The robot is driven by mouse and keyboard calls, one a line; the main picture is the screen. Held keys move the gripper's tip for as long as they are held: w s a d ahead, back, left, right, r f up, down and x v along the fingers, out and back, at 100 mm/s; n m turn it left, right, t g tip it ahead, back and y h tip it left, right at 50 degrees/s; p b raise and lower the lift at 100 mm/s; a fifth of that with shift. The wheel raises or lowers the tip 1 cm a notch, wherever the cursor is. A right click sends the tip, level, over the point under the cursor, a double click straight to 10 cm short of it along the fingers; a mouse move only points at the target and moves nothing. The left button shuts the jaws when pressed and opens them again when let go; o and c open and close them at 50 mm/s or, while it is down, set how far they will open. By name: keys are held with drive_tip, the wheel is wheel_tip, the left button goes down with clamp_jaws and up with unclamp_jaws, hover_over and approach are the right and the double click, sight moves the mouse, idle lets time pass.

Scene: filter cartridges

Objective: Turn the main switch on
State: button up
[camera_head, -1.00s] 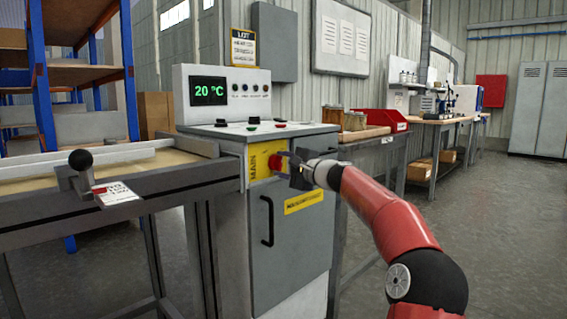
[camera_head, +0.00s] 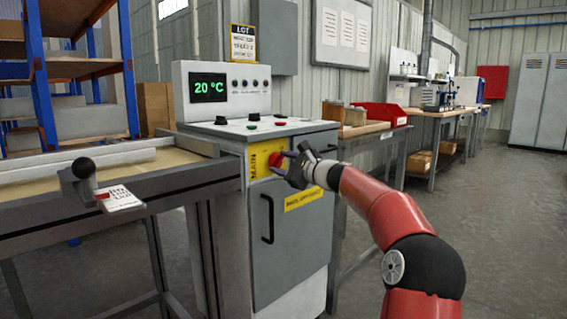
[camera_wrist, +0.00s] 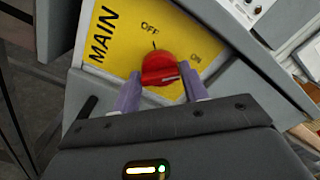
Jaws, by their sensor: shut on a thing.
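The main switch is a red rotary knob (camera_head: 275,159) on a yellow plate (camera_head: 257,163) marked MAIN, on the upper front of the grey control cabinet (camera_head: 262,215). In the wrist view the knob (camera_wrist: 160,68) sits between OFF at the top and ON at the upper right. My gripper (camera_head: 281,164) is shut on the knob. In the wrist view its two purple fingers (camera_wrist: 160,80) flank the knob's lower part. A small dark mark shows above the knob towards OFF. I cannot tell clearly which label the knob points at.
A display reading 20 °C (camera_head: 209,87) and several buttons top the cabinet. A bench with a black-knobbed lever (camera_head: 84,169) and white tag (camera_head: 119,199) joins at the left. A red bin (camera_head: 381,115) stands on the table behind. The floor at the right is clear.

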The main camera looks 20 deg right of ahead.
idle(0.3)
drive_tip(key=o, duration=1)
drive_tip(key=shift+s, duration=0.1)
drive_tip(key=b+v, duration=0.1)
drive_tip(key=v, duration=0.6)
drive_tip(key=shift+s+d+b, duration=0.15)
drive_tip(key=shift+s+b, duration=0.15)
drive_tip(key=shift+b, duration=0.05)
